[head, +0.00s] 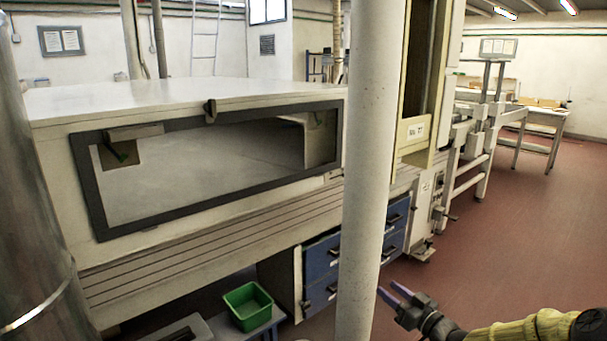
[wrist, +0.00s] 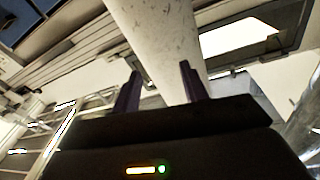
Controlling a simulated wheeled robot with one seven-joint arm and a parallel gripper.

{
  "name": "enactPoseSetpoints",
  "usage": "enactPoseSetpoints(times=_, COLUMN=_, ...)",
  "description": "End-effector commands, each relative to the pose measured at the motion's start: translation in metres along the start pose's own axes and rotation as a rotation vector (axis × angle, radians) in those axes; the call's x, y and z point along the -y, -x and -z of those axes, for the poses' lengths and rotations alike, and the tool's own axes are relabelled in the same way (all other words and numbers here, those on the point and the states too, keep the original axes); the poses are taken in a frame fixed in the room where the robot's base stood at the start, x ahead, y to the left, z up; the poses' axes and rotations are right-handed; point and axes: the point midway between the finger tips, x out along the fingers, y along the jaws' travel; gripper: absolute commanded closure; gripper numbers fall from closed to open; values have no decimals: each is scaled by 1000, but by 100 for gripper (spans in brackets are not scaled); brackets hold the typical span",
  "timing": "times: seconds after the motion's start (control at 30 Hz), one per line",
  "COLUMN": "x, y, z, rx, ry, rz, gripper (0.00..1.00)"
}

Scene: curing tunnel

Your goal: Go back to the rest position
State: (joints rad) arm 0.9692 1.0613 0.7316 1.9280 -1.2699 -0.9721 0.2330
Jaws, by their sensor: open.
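My gripper (head: 391,296) shows at the lower right of the head view, just right of the white pillar (head: 371,150), with its fingers toward the pillar. My yellow-sleeved arm comes in from the lower right edge. In the wrist view my gripper (wrist: 160,88) has its two dark fingers spread apart with nothing between them. The pillar also shows there behind the fingers (wrist: 160,40). I cannot tell how wide the gap between fingertips and pillar is.
A large cream machine (head: 200,240) with a framed window fills the left. Blue drawers (head: 322,257) and a green bin (head: 248,306) are below it. A metal cylinder (head: 35,200) stands at the far left. The red floor (head: 530,240) at right is clear.

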Motion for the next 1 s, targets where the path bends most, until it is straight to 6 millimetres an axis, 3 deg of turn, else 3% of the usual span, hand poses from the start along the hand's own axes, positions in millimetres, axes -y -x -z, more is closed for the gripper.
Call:
enactPoseSetpoints(times=0.27, x=32, y=-16, z=-37, rx=319, ry=25, rz=-80, gripper=56)
enactPoseSetpoints(times=0.47, x=58, y=0, z=-59, rx=618, ry=61, rz=-200, gripper=56)
enactPoseSetpoints(times=0.77, x=107, y=64, z=-54, rx=983, ry=67, rz=-427, gripper=56)
enactPoseSetpoints(times=1.0, x=162, y=128, z=-37, rx=1171, ry=-27, rz=-578, gripper=56)
